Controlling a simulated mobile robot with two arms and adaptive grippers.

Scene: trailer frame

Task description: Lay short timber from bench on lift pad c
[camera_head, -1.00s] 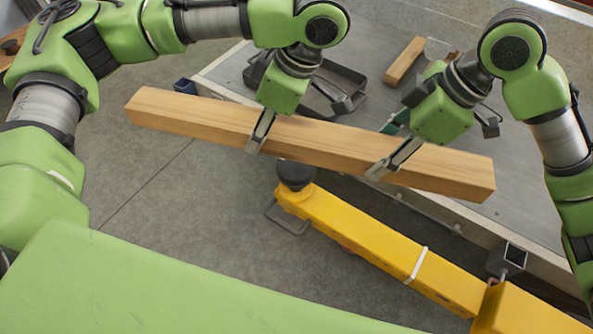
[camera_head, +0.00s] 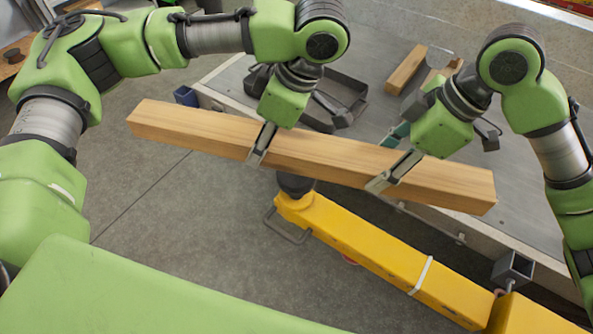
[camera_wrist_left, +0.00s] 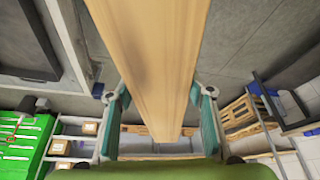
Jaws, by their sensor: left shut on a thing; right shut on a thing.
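The timber (camera_head: 325,150) is a long light-brown beam held in the air by both my grippers, slanting down to the right in the head view. My left gripper (camera_head: 257,160) is shut on it left of its middle. My right gripper (camera_head: 378,186) is shut on it nearer its right end. In the left wrist view the timber (camera_wrist_left: 150,60) runs between the two finger pads. A yellow arm (camera_head: 370,248) with a round black pad (camera_head: 294,184) at its end lies below the timber. The timber partly covers the black pad. I cannot tell whether this is lift pad c.
A grey metal bed (camera_head: 225,80) lies behind the timber, with a dark metal frame (camera_head: 345,88) and a short wood block (camera_head: 406,70) on it. A square metal tube end (camera_head: 513,268) juts out at lower right. Grey floor (camera_head: 190,215) is clear at left.

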